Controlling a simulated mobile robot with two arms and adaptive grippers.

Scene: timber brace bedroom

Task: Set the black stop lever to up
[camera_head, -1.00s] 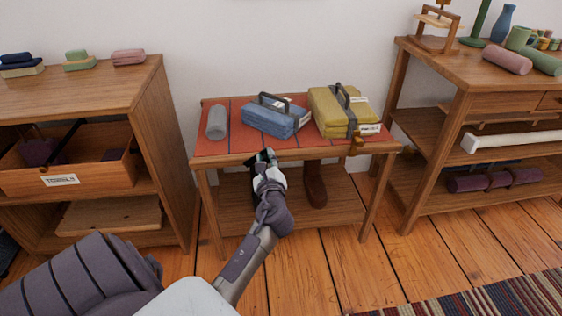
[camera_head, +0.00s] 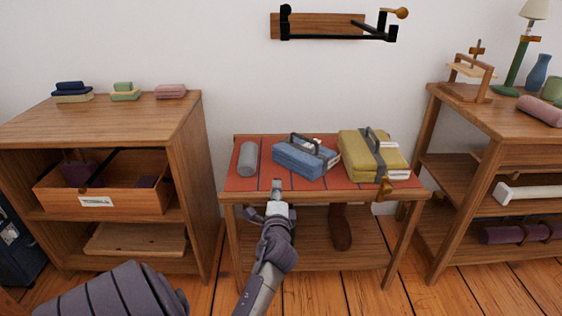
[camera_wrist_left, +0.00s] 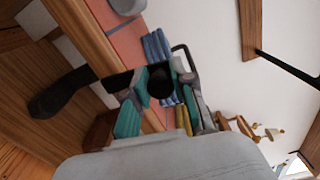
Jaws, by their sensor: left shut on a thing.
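A wooden board (camera_head: 316,24) on the wall carries black metalwork. A short black upright piece (camera_head: 286,22) with a rounded top stands at its left end. A long black bar (camera_head: 340,38) runs right to another upright and a brass-coloured knob (camera_head: 402,12). Which part is the stop lever, I cannot tell for sure. My left gripper (camera_head: 277,188) is at the low table's front edge, well below the fixture and apart from it. In the left wrist view its teal-padded jaws (camera_wrist_left: 160,92) are shut on a black round-ended piece (camera_wrist_left: 160,82) that I cannot identify. My right gripper is out of view.
The low table (camera_head: 240,198) bears a grey roll (camera_head: 248,158), a blue bag (camera_head: 304,157) and a yellow bag (camera_head: 368,156). A brown boot (camera_head: 341,228) is below. Shelves stand left (camera_head: 195,215) and right (camera_head: 440,232).

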